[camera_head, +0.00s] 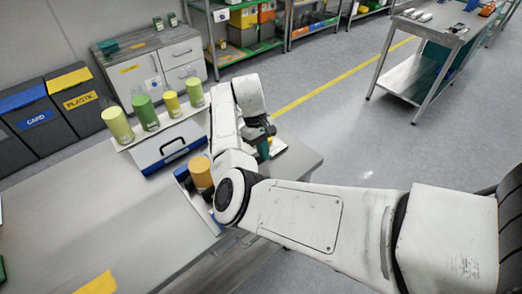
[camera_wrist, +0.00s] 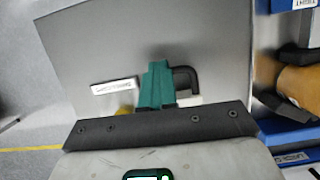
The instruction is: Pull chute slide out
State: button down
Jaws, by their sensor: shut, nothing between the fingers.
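My gripper (camera_wrist: 157,66) shows its teal fingers closed together, with nothing held, in front of a grey metal panel (camera_wrist: 95,45). A black bent handle (camera_wrist: 187,74) is on the panel just right of the fingers. I cannot tell whether they touch it, and its lower part is partly hidden. A small white label (camera_wrist: 114,87) is left of the fingers; its text is too blurred to read. In the head view my gripper (camera_head: 264,152) is at the right end of the white machine, largely hidden by my arm. The slide itself is not clearly distinguishable.
The white machine (camera_head: 150,155) carries green cylinders (camera_head: 117,124) on top. The table (camera_head: 110,235) is mostly clear at left. Floor (camera_head: 330,125) is open beyond.

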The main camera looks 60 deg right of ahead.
jog(key=shift+a+f, duration=0.15)
jog(key=shift+f, duration=0.05)
jog(key=shift+r, duration=0.1)
